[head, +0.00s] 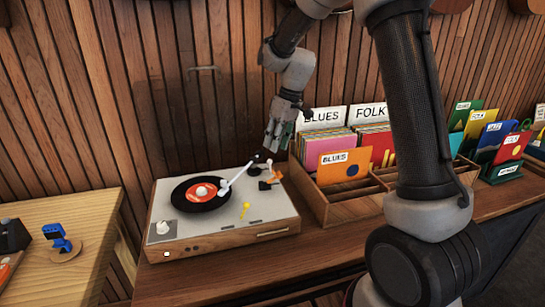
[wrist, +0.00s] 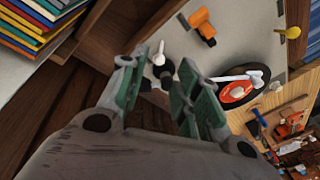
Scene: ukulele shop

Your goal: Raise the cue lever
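The turntable (head: 183,241) stands on the wooden counter, with a black record (head: 191,203) under its white tonearm (head: 236,179). At its right back are a small white lever-like part (head: 269,163) and an orange part (head: 266,185); a yellow peg (head: 245,209) stands nearer the front. I cannot tell which is the cue lever. The wrist view shows the white part (wrist: 160,52), orange part (wrist: 202,24) and yellow peg (wrist: 293,32). My gripper (head: 276,147) points down above the tonearm's rear end. Its green-padded fingers (wrist: 157,85) are apart, with nothing held between them; a finger hides part of the tonearm.
A wooden record crate (head: 338,205) with BLUES and FOLK dividers stands close right of the turntable. More sleeves (head: 488,132) stand farther right. A lower wooden table (head: 78,225) with a blue item (head: 58,239) is at left. A slatted wall is behind.

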